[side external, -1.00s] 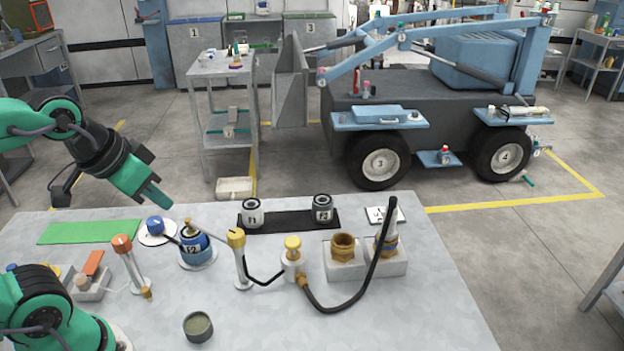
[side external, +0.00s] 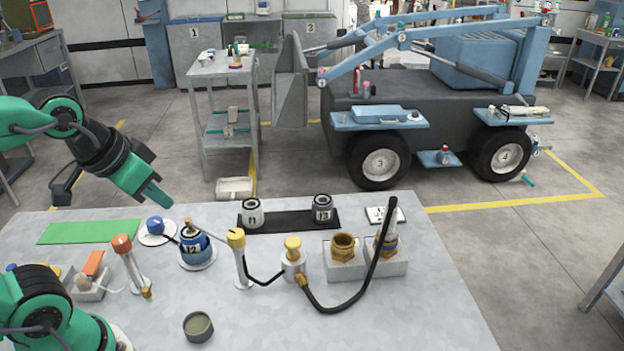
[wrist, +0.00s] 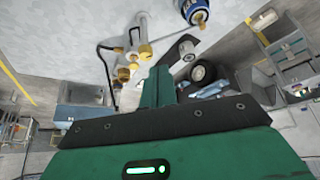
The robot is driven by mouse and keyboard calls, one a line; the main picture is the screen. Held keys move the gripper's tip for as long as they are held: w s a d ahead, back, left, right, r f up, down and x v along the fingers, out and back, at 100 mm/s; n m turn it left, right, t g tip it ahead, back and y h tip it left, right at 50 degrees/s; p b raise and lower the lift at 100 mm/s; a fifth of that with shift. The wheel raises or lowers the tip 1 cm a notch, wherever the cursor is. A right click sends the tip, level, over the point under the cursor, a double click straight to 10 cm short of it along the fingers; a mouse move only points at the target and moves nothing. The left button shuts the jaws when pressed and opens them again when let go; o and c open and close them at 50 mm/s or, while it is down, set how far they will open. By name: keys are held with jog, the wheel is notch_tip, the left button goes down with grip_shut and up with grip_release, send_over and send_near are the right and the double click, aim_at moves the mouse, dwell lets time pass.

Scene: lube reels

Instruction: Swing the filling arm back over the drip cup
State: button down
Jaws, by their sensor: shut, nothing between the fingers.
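The filling arm (side external: 210,229) is a thin bar running left from a yellow-capped post (side external: 238,262). Its brass tip sits over a blue numbered canister (side external: 195,249) on a round pale base. The drip cup appears to be the open grey-green cup (side external: 198,327) near the table's front, with no arm over it. My gripper (side external: 163,203) is shut and empty, raised behind and left of the canister, apart from the filling arm. In the wrist view my gripper's fingers (wrist: 158,78) are together, and the blue canister (wrist: 196,12) shows at the top.
A blue knob (side external: 155,224) is close to my fingers. A black hose (side external: 350,294) arches at right near brass fittings (side external: 343,247). The table's front right is clear.

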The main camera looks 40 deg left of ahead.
jog(key=w+a+f+g, duration=0.2)
jog(key=w+g, duration=0.1)
jog(key=w, duration=0.3)
jog(key=w+a+f+n+g, duration=0.1)
jog(key=w+a+f+g, duration=0.1)
jog(key=w, duration=0.4)
jog(key=w+a+f+g, duration=0.2)
jog(key=w+a+g, duration=0.1)
jog(key=w, duration=0.3)
jog(key=shift+n+g+h, duration=0.3)
jog(key=shift+n, duration=0.1)
jog(key=shift+a+f, duration=0.1)
jog(key=shift+f, duration=0.1)
jog(key=s+d+f, duration=0.1)
jog(key=s+f, duration=0.5)
jog(key=f, duration=0.2)
jog(key=shift+f, duration=0.3)
jog(key=shift+s, duration=0.1)
